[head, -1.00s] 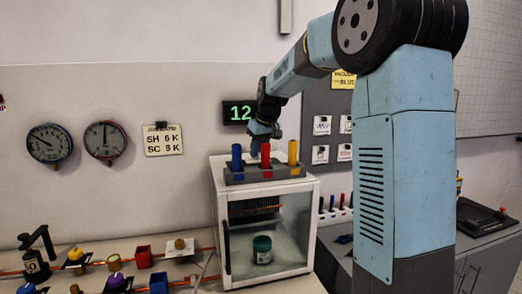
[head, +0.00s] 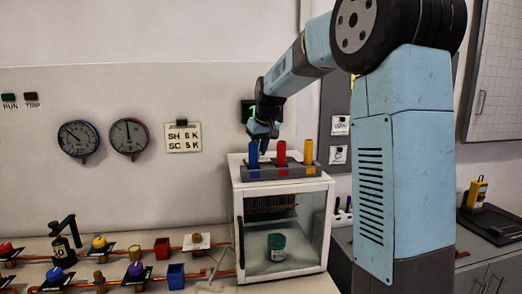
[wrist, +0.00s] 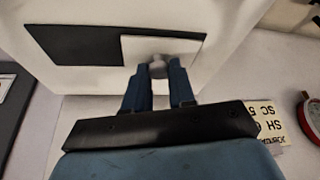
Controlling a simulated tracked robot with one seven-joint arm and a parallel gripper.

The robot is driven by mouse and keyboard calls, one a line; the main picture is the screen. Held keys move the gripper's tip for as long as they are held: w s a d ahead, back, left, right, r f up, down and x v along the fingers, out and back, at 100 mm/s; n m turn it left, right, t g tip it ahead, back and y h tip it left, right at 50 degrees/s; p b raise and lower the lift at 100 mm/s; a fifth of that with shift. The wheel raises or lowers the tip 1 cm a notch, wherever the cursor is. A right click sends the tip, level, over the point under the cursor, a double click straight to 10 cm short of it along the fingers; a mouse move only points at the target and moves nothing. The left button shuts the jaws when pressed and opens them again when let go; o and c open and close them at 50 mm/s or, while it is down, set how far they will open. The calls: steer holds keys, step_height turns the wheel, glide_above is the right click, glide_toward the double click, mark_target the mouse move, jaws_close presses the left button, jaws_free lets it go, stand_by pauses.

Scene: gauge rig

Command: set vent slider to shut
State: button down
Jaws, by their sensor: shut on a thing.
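The vent slider is a pale plate (wrist: 184,48) with a small grey knob (wrist: 158,67), in the wrist view. It lies over the right part of a dark vent opening (wrist: 75,45) in a white surface; the left part of the opening is uncovered. My gripper (wrist: 160,75) is shut on the knob, one blue finger on each side. In the head view my gripper (head: 263,139) is at the top of the white cabinet (head: 238,187), behind the colored tubes. The slider is hidden there.
A grey rack (head: 262,173) with blue, red and yellow tubes stands on the cabinet's front top edge, close to my gripper. A green jar (head: 277,247) sits inside the cabinet. Pipes and valves fill the left bench. Wall gauges (head: 79,138) hang to the left.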

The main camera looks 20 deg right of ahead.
steer(key=shift+a, duration=0.25)
steer(key=c, duration=0.9)
jaws_free()
steer(key=shift+c, duration=0.2)
steer(key=shift+r, duration=0.1)
steer(key=v, duration=1.3)
steer(key=shift+s+r, duration=0.2)
steer(key=shift+s, duration=0.05)
steer(key=s+f+m, duration=0.1)
steer(key=s+f, duration=0.4)
steer(key=s, duration=0.6)
steer(key=s+f+t, duration=0.1)
steer(key=s+f, duration=0.4)
steer(key=s, duration=0.6)
steer(key=s+f+m+h, duration=0.1)
steer(key=s+f, duration=0.5)
steer(key=s, duration=0.5)
steer(key=shift+s+d+m, duration=0.3)
steer(key=shift+s, duration=0.05)
